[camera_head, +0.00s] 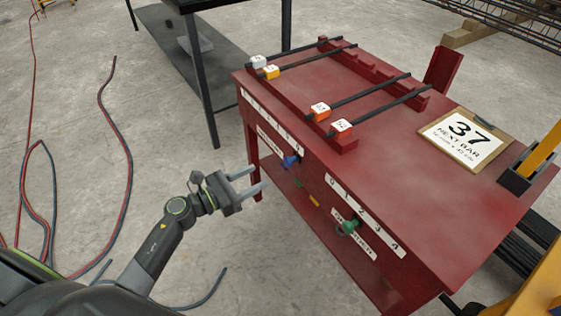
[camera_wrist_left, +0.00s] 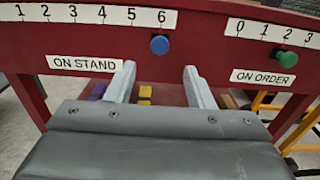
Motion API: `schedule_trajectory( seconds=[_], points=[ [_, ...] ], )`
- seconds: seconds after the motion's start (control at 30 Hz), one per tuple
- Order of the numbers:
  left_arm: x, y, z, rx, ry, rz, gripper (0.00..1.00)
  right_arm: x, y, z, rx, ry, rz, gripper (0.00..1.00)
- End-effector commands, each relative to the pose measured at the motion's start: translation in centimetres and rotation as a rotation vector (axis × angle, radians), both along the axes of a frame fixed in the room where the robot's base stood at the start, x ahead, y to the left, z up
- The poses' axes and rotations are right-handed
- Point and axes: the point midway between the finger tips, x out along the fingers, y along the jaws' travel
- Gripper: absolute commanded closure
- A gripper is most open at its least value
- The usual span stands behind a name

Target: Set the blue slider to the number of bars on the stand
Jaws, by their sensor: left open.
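The blue slider (camera_head: 290,161) is a round knob on the front of the red table. In the left wrist view the blue slider (camera_wrist_left: 159,44) is below the 6 of the "ON STAND" scale (camera_wrist_left: 88,14). Several dark bars (camera_head: 372,90) lie across the red stand (camera_head: 352,66) on the table top, with white, yellow or orange-red tags at their near ends. My left gripper (camera_head: 256,181) is open and empty, in front of the table and apart from the slider. In its wrist view, its fingers (camera_wrist_left: 159,74) point toward the front, below the slider. My right gripper is not in view.
A green slider (camera_head: 349,227) sits to the right on the "ON ORDER" scale (camera_head: 366,214), near the 2. A clipboard (camera_head: 466,139) reading "37 NEXT BAR" lies on the table. A dark table stands behind. Cables lie on the floor at left.

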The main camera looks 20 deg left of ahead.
Motion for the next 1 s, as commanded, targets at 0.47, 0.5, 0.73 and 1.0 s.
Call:
schedule_trajectory(
  seconds=[0.47, 0.5, 0.73, 1.0],
  points=[
    [6.6, -5.2, 0.0, -0.003, 0.001, 0.000, 0.52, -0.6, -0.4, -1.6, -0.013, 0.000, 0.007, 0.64],
    [6.8, -5.3, 0.0, -0.003, 0.001, 0.000, 0.52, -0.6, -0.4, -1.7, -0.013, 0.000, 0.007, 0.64],
    [7.2, -5.6, -0.1, 0.000, 0.001, 0.000, 0.52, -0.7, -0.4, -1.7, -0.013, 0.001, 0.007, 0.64],
    [7.2, -5.6, -0.1, -0.001, 0.002, 0.000, 0.69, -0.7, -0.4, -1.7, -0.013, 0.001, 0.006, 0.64]
  ],
)
